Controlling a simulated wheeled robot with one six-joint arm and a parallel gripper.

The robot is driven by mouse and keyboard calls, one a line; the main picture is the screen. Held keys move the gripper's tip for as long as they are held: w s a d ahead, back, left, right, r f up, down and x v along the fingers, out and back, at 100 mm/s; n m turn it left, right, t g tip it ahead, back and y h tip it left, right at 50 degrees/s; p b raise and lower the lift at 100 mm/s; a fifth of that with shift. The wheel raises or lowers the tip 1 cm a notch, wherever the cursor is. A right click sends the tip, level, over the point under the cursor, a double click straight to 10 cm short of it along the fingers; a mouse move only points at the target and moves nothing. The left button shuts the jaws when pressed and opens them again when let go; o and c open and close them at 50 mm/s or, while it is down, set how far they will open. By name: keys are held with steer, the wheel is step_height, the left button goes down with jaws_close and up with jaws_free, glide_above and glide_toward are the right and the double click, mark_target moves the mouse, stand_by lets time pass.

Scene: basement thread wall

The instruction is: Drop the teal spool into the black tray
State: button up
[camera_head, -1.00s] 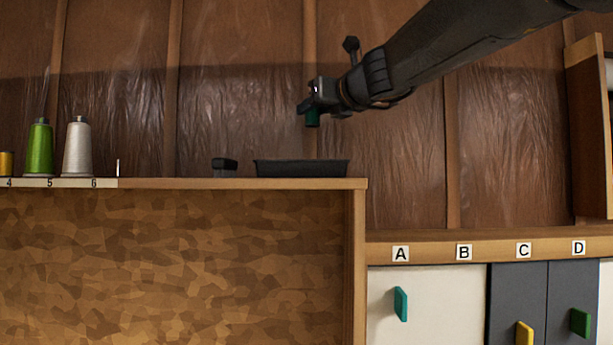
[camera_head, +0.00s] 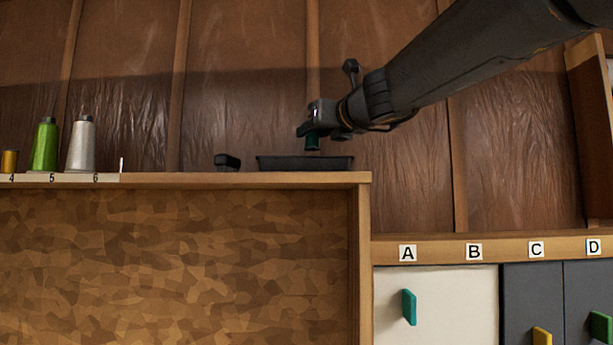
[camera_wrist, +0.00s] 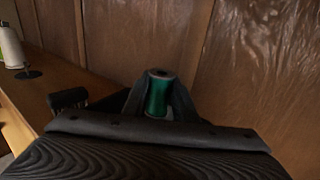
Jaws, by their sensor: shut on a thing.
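The teal spool (camera_head: 312,141) is small and dark green-teal, and hangs from my gripper (camera_head: 311,131) in the head view. My gripper is shut on it; in the wrist view the spool (camera_wrist: 159,95) stands between the two fingers. The black tray (camera_head: 305,163) is a low, wide tray on the shelf top near its right end. The spool is just above the tray, with a small gap between them in the head view. The tray's inside is hidden from the head view, and I cannot clearly make the tray out in the wrist view.
A small black object (camera_head: 228,161) stands left of the tray on the wooden shelf (camera_head: 230,180). A green cone (camera_head: 45,146), a grey-white cone (camera_head: 81,146) and a gold spool (camera_head: 9,161) stand further left. The panelled wall (camera_head: 240,100) is behind. Lettered cabinet doors (camera_head: 435,300) are lower right.

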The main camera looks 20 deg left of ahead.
steer(key=o, duration=1.1)
steer(key=b+v, duration=0.1)
steer(key=v, duration=0.7)
steer(key=shift+b, duration=0.35)
steer(key=shift+a, duration=0.15)
